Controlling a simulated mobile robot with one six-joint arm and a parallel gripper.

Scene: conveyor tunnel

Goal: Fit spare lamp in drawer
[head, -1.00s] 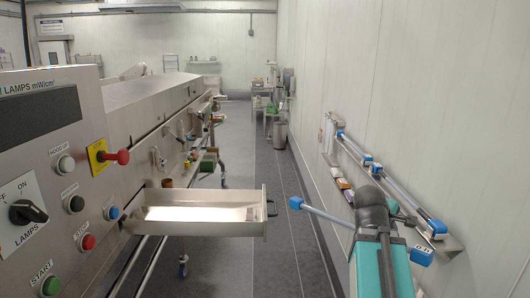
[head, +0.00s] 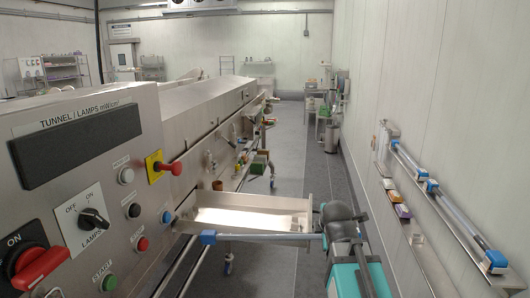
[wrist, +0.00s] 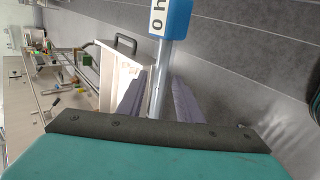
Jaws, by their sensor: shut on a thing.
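The spare lamp is a thin tube (head: 265,237) with a blue end cap (head: 208,237). In the head view it lies roughly level across the near side of the open steel drawer (head: 235,217). I cannot tell the height gap between them. My gripper (wrist: 157,95) is shut on the lamp tube, which runs between its two fingers in the wrist view. A blue cap with dark lettering (wrist: 169,18) shows beyond the fingers. The drawer (wrist: 118,72) and its dark handle are just left of the tube there.
The control panel (head: 85,190) with knobs and buttons stands at the left. Other lamps (head: 455,222) with blue caps lie along a wall shelf (head: 435,255) at the right, with small boxes (head: 397,197) nearby. The grey floor aisle (head: 290,145) behind is clear.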

